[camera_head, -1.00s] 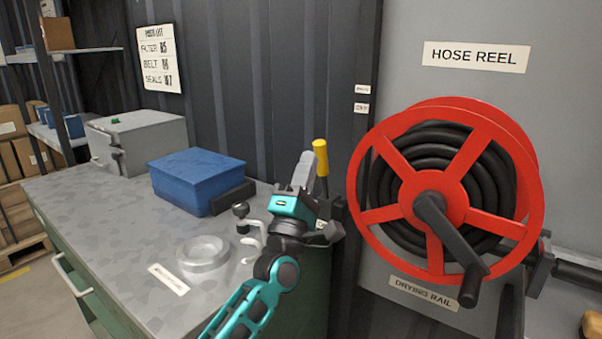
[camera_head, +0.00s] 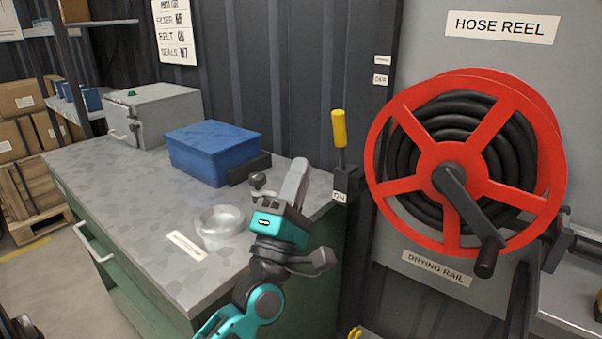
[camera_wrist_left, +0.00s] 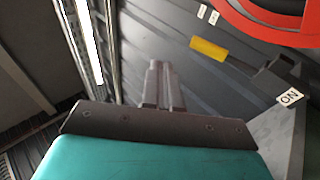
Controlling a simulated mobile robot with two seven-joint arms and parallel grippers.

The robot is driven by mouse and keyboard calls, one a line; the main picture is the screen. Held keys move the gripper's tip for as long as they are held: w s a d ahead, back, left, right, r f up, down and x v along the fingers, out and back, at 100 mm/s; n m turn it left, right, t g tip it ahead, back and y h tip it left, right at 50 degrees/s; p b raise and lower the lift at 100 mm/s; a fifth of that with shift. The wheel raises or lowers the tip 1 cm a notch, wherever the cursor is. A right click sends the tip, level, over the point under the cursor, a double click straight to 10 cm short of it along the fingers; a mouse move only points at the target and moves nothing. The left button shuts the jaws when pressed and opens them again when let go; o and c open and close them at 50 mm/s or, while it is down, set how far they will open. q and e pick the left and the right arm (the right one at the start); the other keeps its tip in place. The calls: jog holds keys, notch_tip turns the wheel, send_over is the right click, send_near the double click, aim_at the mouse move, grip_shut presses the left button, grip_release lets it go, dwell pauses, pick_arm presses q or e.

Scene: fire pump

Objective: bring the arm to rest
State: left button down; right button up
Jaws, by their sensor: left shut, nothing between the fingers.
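My left arm comes up from the bottom of the head view. Its gripper (camera_head: 297,180) points upward, shut and empty, in front of the bench's right end. It touches nothing that I can see. In the left wrist view the closed fingers (camera_wrist_left: 160,85) stand upright against the dark ribbed wall. A lever with a yellow handle (camera_head: 339,128) stands just right of the gripper, beside an ON label (camera_head: 339,197). The yellow handle also shows in the left wrist view (camera_wrist_left: 208,48), apart from the fingers. My right gripper is not in view.
A red hose reel (camera_head: 440,165) with a crank is at the right. The bench's front left top is clear.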

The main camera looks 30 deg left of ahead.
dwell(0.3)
pick_arm(q)
jog(key=s+d+f+m+g+h, duration=0.1)
jog(key=d+f+m+g+h, duration=0.3)
jog(key=f+m, duration=0.5)
jog(key=s+d+f+m+g+h, duration=0.2)
jog(key=d+f+m+g+h, duration=0.3)
jog(key=f, duration=0.6)
jog(key=s+f+m+g+y, duration=0.1)
jog(key=s+f+m+g, duration=0.2)
jog(key=s+f+m, duration=0.2)
jog(key=s+d+f+m+g+y, duration=0.1)
jog(key=s+f+m+g, duration=0.2)
jog(key=f, duration=0.9)
jog(key=s+m, duration=0.2)
jog(key=s, duration=0.1)
jog(key=shift+s+d+m+p, duration=0.25)
jog(key=shift+m+p, duration=0.1)
jog(key=shift+m, duration=0.05)
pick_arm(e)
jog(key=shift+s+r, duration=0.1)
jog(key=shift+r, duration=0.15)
pick_arm(q)
jog(key=shift+r, duration=0.1)
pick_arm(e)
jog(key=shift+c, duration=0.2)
